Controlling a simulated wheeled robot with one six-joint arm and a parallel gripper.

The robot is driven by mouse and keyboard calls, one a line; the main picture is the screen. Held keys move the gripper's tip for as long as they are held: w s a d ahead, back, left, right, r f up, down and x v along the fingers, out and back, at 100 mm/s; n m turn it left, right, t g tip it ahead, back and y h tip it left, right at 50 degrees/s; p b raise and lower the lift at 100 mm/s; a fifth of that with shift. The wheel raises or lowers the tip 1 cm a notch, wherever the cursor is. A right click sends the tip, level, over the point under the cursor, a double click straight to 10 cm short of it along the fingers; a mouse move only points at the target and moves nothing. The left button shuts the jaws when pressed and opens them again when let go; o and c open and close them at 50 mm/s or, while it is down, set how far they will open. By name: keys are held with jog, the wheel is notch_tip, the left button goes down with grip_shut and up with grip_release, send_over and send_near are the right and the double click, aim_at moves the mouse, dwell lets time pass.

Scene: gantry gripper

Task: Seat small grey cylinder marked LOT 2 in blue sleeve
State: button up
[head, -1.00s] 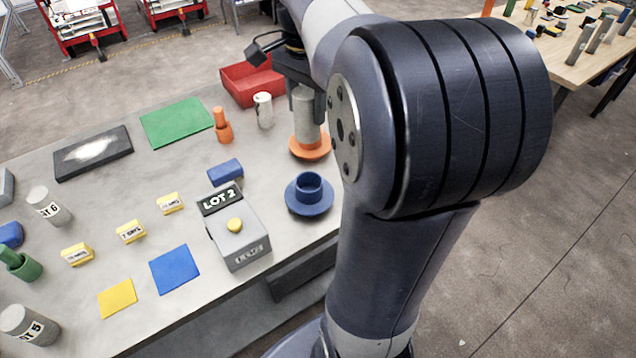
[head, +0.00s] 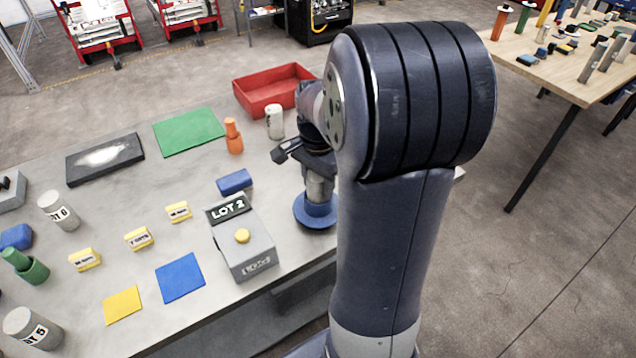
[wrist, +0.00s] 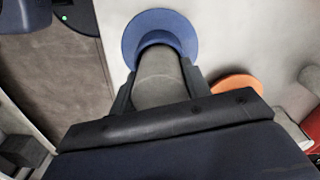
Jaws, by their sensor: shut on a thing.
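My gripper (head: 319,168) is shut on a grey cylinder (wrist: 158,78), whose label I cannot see. The cylinder is roughly upright, with its lower end at the mouth of the blue sleeve (head: 316,216). The sleeve is a round collar on a wide blue flange, near the table's right front edge. In the wrist view the blue sleeve (wrist: 182,27) lies just beyond the cylinder's end, partly covered by it. I cannot tell whether the tip is inside the collar or just above it.
An orange flange (wrist: 238,85) lies beside the gripper in the wrist view. A grey box with a LOT 2 sign (head: 243,250), a blue block (head: 234,181), a pale can (head: 275,121), an orange piece (head: 233,137) and a red tray (head: 270,95) stand nearby.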

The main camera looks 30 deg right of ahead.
jog(key=shift+f, duration=0.3)
jog(key=shift+f, duration=0.15)
jog(key=o, duration=1.4)
jog(key=shift+o, duration=0.2)
notch_tip(320, 180, up, 12)
jog(key=shift+r, duration=0.2)
jog(key=shift+f, duration=0.1)
